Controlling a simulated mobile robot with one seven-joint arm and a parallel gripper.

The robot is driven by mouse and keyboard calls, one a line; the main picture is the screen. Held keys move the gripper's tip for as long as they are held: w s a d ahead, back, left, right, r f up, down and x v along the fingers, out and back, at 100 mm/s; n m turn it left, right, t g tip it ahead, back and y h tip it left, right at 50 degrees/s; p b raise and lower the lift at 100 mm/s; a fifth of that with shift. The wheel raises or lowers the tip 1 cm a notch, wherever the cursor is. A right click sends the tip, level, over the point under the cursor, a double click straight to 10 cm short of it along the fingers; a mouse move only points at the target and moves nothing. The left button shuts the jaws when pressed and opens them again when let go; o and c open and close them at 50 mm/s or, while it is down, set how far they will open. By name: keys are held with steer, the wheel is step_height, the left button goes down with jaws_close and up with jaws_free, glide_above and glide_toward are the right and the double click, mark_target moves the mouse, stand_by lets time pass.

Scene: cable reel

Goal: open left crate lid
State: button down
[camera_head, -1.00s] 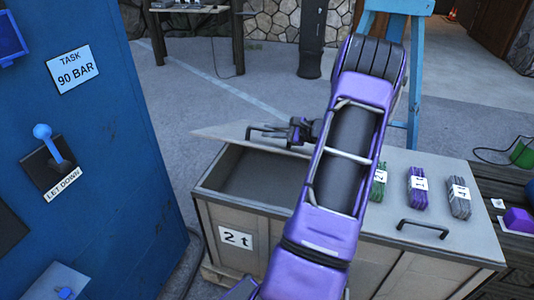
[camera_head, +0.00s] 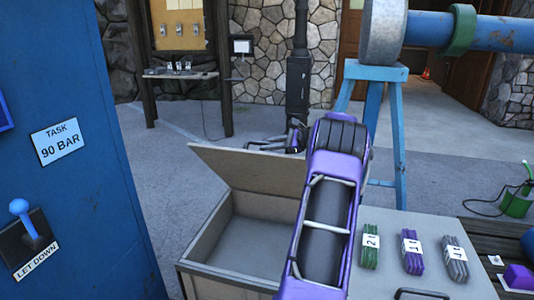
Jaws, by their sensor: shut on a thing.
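The left crate (camera_head: 208,238) stands in front of me, and its inside shows as empty where I can see it. Its lid (camera_head: 240,168) is raised at a steep tilt, hinged along the back side. My gripper (camera_head: 287,141) is at the lid's upper right edge, shut on the lid's dark handle (camera_head: 262,144). My purple arm reaches up across the crate and hides its right part and part of the lid.
The closed right lid bears a handle (camera_head: 422,293) and green, purple and grey bundles (camera_head: 411,252). A blue cabinet (camera_head: 75,210) with a lever (camera_head: 25,222) stands close on the left. A blue trestle (camera_head: 375,105) holds a pipe behind.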

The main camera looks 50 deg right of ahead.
steer(key=shift+w+d+r, duration=0.2)
steer(key=shift+d+r, duration=0.05)
steer(key=shift+d, duration=0.2)
steer(key=c, duration=0.8)
jaws_free()
steer(key=v, duration=1.7)
steer(key=shift+d+r, duration=0.2)
steer(key=shift+s, duration=0.1)
